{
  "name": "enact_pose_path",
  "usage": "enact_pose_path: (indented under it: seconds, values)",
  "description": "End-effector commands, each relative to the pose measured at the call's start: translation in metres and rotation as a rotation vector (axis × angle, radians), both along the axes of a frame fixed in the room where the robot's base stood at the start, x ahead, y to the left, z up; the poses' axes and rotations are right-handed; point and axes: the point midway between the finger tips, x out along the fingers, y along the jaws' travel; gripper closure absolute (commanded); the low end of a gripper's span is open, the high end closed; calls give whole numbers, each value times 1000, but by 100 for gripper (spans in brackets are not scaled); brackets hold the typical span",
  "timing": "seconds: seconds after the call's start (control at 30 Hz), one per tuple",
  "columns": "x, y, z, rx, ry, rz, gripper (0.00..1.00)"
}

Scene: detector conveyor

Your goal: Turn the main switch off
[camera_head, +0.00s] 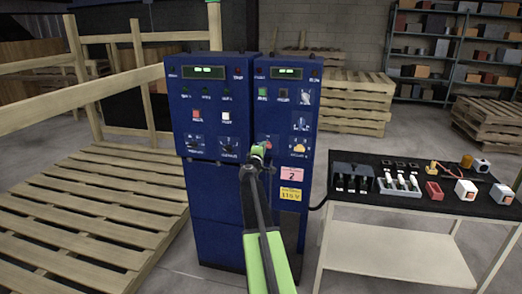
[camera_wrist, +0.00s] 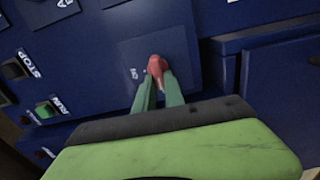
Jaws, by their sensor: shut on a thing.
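The main switch is a red handle (camera_wrist: 157,65) on a dark blue plate in the wrist view. In the head view only a bit of red shows at my gripper's tip, on the right-hand blue cabinet (camera_head: 292,225). My gripper (camera_head: 259,153) reaches forward to the cabinet front. In the wrist view its two green fingers (camera_wrist: 159,80) are shut on the red handle, one on each side. The fingers hide the handle's lower part. Small white lettering beside the handle is too small to read, so I cannot tell the switch position.
A green RUN button (camera_wrist: 46,109) and a dark STOP button (camera_wrist: 14,70) lie left of the switch. A second blue cabinet (camera_head: 215,220) adjoins on the left. A black-topped table (camera_head: 380,203) with small parts stands right. Wooden pallets (camera_head: 95,215) fill the left floor.

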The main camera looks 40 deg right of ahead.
Motion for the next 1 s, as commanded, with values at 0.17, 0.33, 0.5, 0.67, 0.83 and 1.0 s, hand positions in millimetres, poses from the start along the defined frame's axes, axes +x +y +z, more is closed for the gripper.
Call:
enact_pose_path:
  seconds: [0.17, 0.33, 0.5, 0.67, 0.83, 1.0]
  values:
    - [-4, -5, 0, -20, 31, -12, 100]
    - [-5, -5, 0, -26, 40, -12, 100]
    - [-5, -5, 0, -26, 40, -12, 100]
    - [-5, -5, 0, -26, 40, -13, 82]
    - [-3, -4, 0, -24, 39, -9, 65]
    - [-2, -3, 0, -24, 38, -6, 65]
